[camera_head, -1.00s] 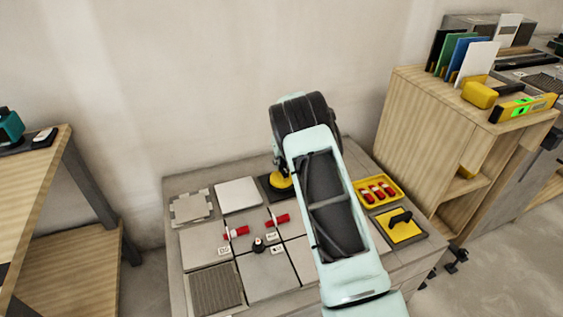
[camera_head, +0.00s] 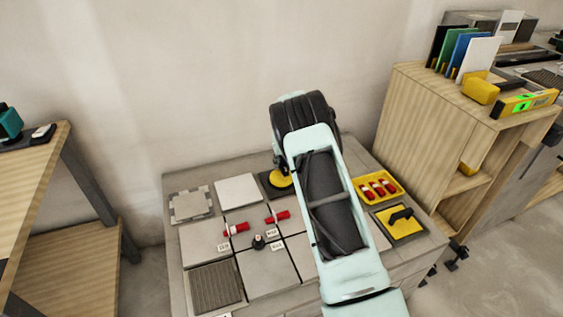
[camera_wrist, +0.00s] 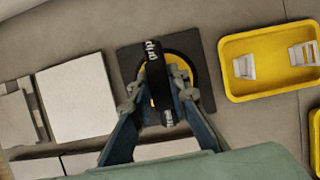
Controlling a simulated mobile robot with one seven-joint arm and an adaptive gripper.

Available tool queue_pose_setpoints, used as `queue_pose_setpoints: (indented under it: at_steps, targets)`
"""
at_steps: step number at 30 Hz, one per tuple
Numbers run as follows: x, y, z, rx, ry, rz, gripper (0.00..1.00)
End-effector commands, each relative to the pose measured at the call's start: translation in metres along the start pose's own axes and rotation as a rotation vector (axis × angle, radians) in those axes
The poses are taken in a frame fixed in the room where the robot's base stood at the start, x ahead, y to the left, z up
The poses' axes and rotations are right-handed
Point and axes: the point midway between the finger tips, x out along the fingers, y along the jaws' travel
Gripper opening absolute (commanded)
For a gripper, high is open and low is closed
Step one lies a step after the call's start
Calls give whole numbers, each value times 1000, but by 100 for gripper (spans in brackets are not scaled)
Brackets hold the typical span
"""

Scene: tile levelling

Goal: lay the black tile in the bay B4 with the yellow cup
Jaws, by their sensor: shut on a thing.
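The yellow cup (camera_wrist: 179,72) has a round yellow disc, a black rim and a black handle with white lettering. My gripper (camera_wrist: 160,92) is shut on this handle in the wrist view, one finger on each side. The cup is over the dark, nearly black tile (camera_wrist: 127,62) at the back of the bench. I cannot tell whether it touches the tile. In the head view the cup (camera_head: 284,182) and the tile (camera_head: 268,188) show left of my arm, which partly covers them. The bays form a grid at the front; I cannot read a B4 label.
A white tile (camera_head: 239,190) and a grey notched tile (camera_head: 190,204) lie left of the cup. Red pieces (camera_head: 277,217) and a black knob (camera_head: 258,242) stand along the grid joints. A yellow tray (camera_head: 362,196) and a black-handled yellow pad (camera_head: 393,229) lie right of my arm.

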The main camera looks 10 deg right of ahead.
Motion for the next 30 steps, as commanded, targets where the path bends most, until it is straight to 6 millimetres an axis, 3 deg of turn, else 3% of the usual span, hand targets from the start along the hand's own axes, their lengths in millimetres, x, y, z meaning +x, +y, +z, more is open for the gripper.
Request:
queue_pose_setpoints:
  at_steps: [3, 4, 9, 20, 30]
  targets:
    - [-1, 0, 2, 0, -3, -1, 0]
    - [-1, 0, 2, 0, -3, -1, 19]
    - [-1, 0, 1, 0, -2, -1, 36]
    - [-4, 0, -1, 0, 2, 0, 36]
    - [-60, 0, 2, 0, -4, -1, 36]
